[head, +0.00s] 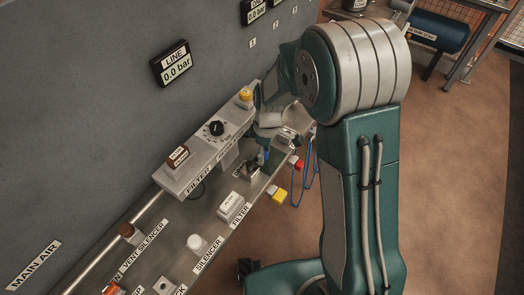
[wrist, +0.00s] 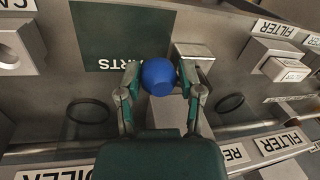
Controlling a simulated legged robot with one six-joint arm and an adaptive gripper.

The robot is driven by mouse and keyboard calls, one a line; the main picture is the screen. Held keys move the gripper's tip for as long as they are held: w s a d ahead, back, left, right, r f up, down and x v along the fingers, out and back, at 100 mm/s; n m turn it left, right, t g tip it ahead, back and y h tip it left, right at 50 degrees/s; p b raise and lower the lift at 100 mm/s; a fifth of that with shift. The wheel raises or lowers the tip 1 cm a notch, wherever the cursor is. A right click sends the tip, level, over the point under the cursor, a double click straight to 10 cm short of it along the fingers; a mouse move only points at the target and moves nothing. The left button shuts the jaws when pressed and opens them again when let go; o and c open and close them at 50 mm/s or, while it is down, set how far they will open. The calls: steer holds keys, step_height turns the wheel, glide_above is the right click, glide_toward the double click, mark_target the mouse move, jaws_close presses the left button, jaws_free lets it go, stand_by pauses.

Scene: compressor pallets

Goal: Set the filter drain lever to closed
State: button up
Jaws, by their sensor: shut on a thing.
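In the wrist view my gripper (wrist: 158,72) has one finger on each side of a round blue knob (wrist: 158,78) and is shut on it. The knob hides what it is fixed to, so I cannot tell the lever's angle or read any open or closed mark. In the head view my gripper (head: 263,148) reaches down to the bench edge, with a bit of blue showing below it. A FILTER label (head: 241,215) lies on the bench near it, and FILTER labels also show upside down in the wrist view (wrist: 276,29).
A grey control box (head: 195,165) with a black dial (head: 216,128) and a yellow button (head: 245,95) stands beside the arm. A LINE gauge (head: 175,66) reads 0.0 bar. Coloured tags and blue cords (head: 309,180) hang at the bench edge. Open floor lies right.

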steer(key=m, duration=0.1)
steer(key=s+m, duration=0.1)
steer(key=m, duration=0.1)
steer(key=shift+s+d+r, duration=0.1)
steer(key=shift+s+d, duration=0.05)
steer(key=shift+d, duration=0.05)
steer(key=m, duration=0.1)
steer(key=s+m, duration=0.1)
steer(key=m+t+y, duration=0.1)
steer(key=shift+s+d+m, duration=0.1)
steer(key=shift+s+m, duration=0.15)
steer(key=shift+m, duration=0.15)
jaws_close()
steer(key=s+m, duration=0.1)
steer(key=m, duration=0.2)
steer(key=shift+s, duration=0.15)
steer(key=shift+s+a+m+t, duration=0.25)
steer(key=shift+s+m+t, duration=0.05)
steer(key=shift+m, duration=0.5)
steer(key=shift+s+a+m+t, duration=0.2)
steer(key=shift+s+m+t, duration=0.1)
steer(key=shift+m, duration=0.5)
steer(key=shift+s+a+m, duration=0.1)
steer(key=shift+m, duration=0.4)
steer(key=o, duration=1)
jaws_free()
steer(key=shift+o, duration=0.6)
steer(key=shift+a, duration=0.25)
